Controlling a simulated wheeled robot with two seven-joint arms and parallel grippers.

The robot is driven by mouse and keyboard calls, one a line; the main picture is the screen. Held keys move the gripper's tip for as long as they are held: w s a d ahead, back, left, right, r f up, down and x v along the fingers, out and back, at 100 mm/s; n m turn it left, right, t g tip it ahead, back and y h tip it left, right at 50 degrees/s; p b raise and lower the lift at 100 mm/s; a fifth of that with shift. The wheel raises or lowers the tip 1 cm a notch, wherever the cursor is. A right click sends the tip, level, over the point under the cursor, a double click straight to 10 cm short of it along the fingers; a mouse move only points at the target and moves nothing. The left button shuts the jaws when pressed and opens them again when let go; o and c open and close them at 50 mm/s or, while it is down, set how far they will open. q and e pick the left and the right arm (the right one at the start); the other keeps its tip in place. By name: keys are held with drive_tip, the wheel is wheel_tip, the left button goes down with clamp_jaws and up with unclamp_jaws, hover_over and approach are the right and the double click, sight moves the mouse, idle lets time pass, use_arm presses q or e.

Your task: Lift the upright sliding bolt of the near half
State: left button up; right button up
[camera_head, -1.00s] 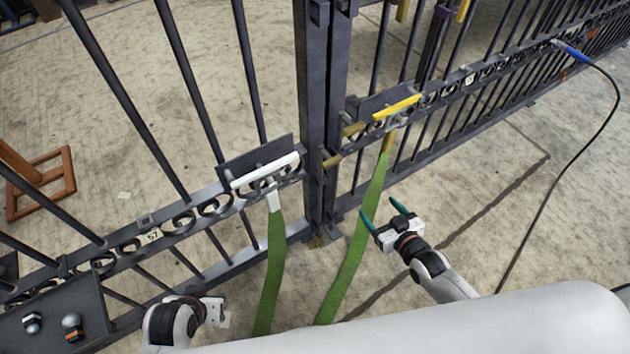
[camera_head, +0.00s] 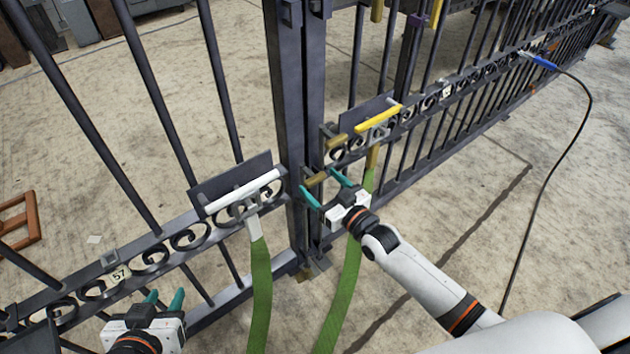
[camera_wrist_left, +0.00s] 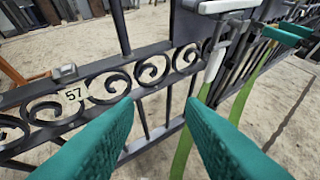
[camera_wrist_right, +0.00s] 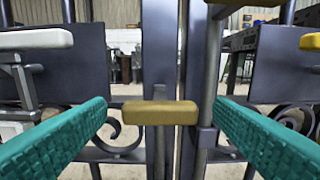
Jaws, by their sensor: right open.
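A short brass crossbar handle (camera_head: 316,179) sits low at the dark meeting posts (camera_head: 290,110) of the gate. A second brass handle (camera_head: 337,141) is above and right of it; which bolt each belongs to is not clear. My right gripper (camera_head: 322,187) is open at the lower handle, with teal fingers. In the right wrist view this brass bar (camera_wrist_right: 160,112) lies level between the spread fingers, with gaps at both sides; contact is not visible. My left gripper (camera_head: 164,299) is open and empty before the left leaf, also in the left wrist view (camera_wrist_left: 160,103).
A white handle (camera_head: 242,192) with a green strap (camera_head: 260,290) is on the left leaf. A yellow handle (camera_head: 378,117) with another green strap (camera_head: 347,280) is on the right leaf. A black cable (camera_head: 555,170) hangs at the right. Number plate 57 (camera_head: 121,274) marks the left leaf.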

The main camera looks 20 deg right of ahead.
sight(315, 177)
use_arm(q)
drive_tip(key=shift+w+d+r+t+h, duration=0.15)
drive_tip(key=shift+w+d+r+t, duration=0.1)
drive_tip(key=shift+w+r+t, duration=0.35)
drive_tip(key=shift+w+d+r+t+h, duration=0.15)
drive_tip(key=shift+w+d+r+t, duration=0.15)
drive_tip(key=shift+r+t, duration=0.3)
use_arm(e)
drive_tip(key=shift+x, duration=1.5)
drive_tip(key=shift+c, duration=0.6)
